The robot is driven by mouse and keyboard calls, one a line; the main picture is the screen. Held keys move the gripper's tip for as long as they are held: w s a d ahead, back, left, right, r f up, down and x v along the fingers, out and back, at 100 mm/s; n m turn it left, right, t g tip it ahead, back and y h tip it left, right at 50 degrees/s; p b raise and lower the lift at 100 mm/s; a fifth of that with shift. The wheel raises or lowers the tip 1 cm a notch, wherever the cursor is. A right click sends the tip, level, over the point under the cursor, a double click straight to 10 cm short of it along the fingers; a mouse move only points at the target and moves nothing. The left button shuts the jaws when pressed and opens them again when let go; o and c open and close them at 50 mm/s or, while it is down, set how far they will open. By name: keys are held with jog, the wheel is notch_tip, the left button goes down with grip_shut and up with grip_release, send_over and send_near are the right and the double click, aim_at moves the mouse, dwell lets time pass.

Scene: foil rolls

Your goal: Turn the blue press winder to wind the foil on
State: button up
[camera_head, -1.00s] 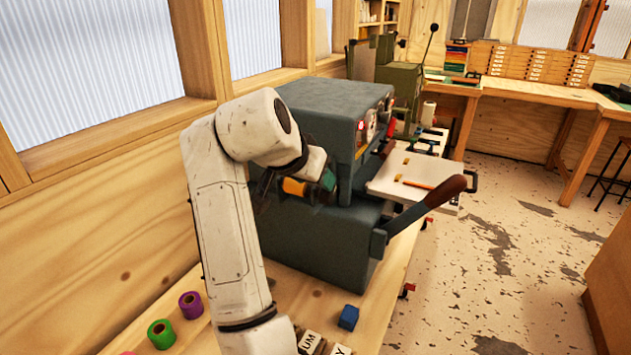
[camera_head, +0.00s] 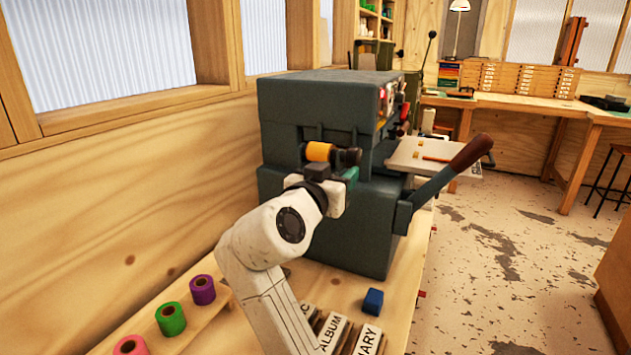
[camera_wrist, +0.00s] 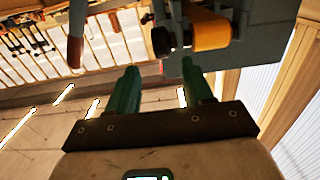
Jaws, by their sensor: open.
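The blue-grey press (camera_head: 330,215) stands on the bench. A gold foil roll (camera_head: 318,152) sits in its side recess, with the dark winder knob (camera_head: 349,157) at the roll's right end. In the wrist view the gold roll (camera_wrist: 211,30) and the dark knob (camera_wrist: 163,41) show just past the fingertips. My gripper (camera_wrist: 160,70) has its two green fingers apart with nothing between them. In the head view my gripper (camera_head: 350,176) is just below the knob, partly hidden by my wrist. I cannot tell whether a finger touches the knob.
The press's lever (camera_head: 450,170) juts out to the right. Purple (camera_head: 203,289), green (camera_head: 171,319) and pink (camera_head: 130,346) rolls stand at the lower left. A blue block (camera_head: 373,301) and lettered blocks (camera_head: 331,333) lie in front of the press.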

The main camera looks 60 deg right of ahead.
aim_at(350, 158)
jog(key=d, duration=0.3)
jog(key=d+p, duration=0.1)
jog(key=d, duration=0.3)
jog(key=w+d, duration=0.1)
jog(key=d, duration=0.2)
jog(key=shift+d, duration=0.2)
grip_shut()
jog(key=shift+p, duration=0.35)
jog(key=shift+r+p, duration=0.15)
jog(key=shift+p, duration=0.15)
